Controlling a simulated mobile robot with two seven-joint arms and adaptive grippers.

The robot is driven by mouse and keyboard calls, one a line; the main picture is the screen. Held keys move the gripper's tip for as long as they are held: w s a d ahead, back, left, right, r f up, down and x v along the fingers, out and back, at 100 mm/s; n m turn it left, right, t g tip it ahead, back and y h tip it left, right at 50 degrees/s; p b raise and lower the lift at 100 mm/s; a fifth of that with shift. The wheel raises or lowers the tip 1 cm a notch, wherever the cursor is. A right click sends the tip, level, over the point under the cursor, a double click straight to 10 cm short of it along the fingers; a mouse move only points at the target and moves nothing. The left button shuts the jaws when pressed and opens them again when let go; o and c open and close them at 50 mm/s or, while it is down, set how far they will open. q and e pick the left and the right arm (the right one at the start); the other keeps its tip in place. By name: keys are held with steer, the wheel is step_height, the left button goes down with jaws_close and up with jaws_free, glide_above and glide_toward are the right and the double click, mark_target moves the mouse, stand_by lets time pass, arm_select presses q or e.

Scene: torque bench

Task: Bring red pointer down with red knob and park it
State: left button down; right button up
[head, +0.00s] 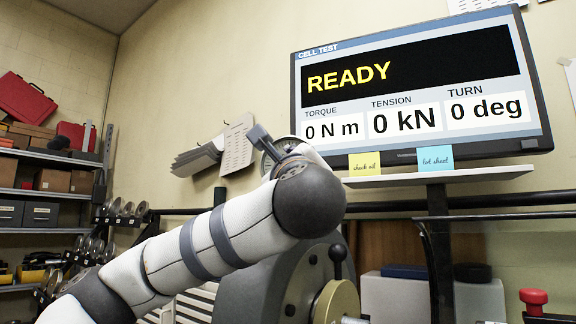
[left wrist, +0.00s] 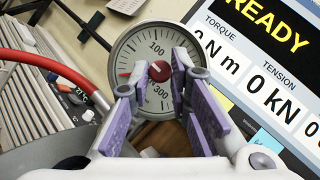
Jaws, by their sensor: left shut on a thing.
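A round dial gauge (left wrist: 152,48) with a pale face and marks 100 and 300 fills the middle of the left wrist view. The red knob (left wrist: 160,70) is at its centre. The red pointer (left wrist: 125,75) shows at the left of the dial face. My left gripper (left wrist: 157,76) has its purple-padded fingers on both sides of the knob and is shut on it. In the head view the gauge's rim (head: 268,160) shows only partly behind my left gripper (head: 262,140) and arm. My right gripper is in neither view.
The screen (head: 410,95) reads READY, 0 N m, 0 kN and 0 deg. A shelf (head: 440,177) with yellow and blue notes is below it. A red hose (left wrist: 55,68) runs left of the gauge. A brass-coloured part with a black-knobbed lever (head: 337,253) stands below my arm.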

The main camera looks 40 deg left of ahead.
arm_select(q)
steer(key=shift+r, duration=0.1)
steer(key=c, duration=1.5)
jaws_free()
step_height(320, 180, up, 10)
steer(key=shift+f, duration=0.1)
